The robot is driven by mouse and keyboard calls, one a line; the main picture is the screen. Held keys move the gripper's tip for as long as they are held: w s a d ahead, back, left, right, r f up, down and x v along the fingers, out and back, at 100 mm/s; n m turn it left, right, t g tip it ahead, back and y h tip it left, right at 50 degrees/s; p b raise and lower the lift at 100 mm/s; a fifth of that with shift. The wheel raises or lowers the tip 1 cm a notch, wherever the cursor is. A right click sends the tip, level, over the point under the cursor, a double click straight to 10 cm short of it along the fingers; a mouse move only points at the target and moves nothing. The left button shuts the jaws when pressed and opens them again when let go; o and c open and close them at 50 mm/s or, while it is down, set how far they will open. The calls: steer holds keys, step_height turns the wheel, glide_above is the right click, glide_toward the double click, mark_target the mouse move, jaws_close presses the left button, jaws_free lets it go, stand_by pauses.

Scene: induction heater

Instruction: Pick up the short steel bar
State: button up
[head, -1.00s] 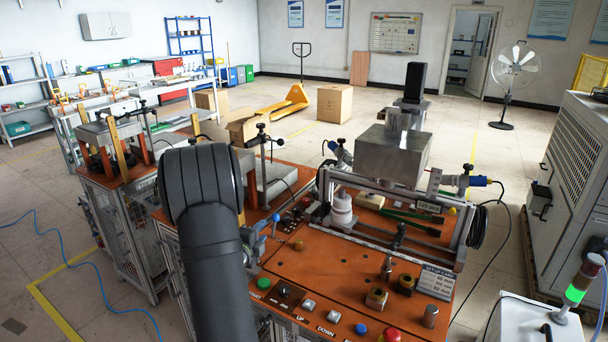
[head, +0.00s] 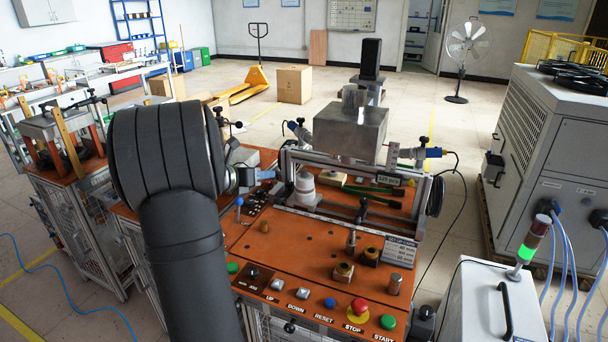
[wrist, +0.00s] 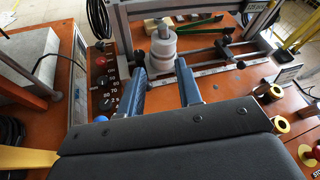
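A short upright steel cylinder (head: 393,285) stands at the right front of the orange bench top (head: 290,245) in the head view. A slimmer steel piece (head: 351,241) stands farther back, left of it. I cannot tell for certain which is the short steel bar. My gripper (head: 256,175) is above the bench's left part, far from both, partly hidden behind my arm. In the wrist view my gripper (wrist: 160,64) has two blue fingers apart with nothing between them. A stack of white discs (wrist: 163,48) with a grey top lies beyond the fingertips.
A metal frame carries a large steel box (head: 350,130) at the back of the bench. Brass rings (head: 344,271) stand near the steel pieces. Buttons, including a red stop button (head: 358,305), line the front edge. The middle of the orange top is mostly clear.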

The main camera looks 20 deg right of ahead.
steer(key=m, duration=0.1)
glide_toward(301, 170)
steer(key=x, duration=0.9)
steer(key=shift+d, duration=0.25)
jaws_close()
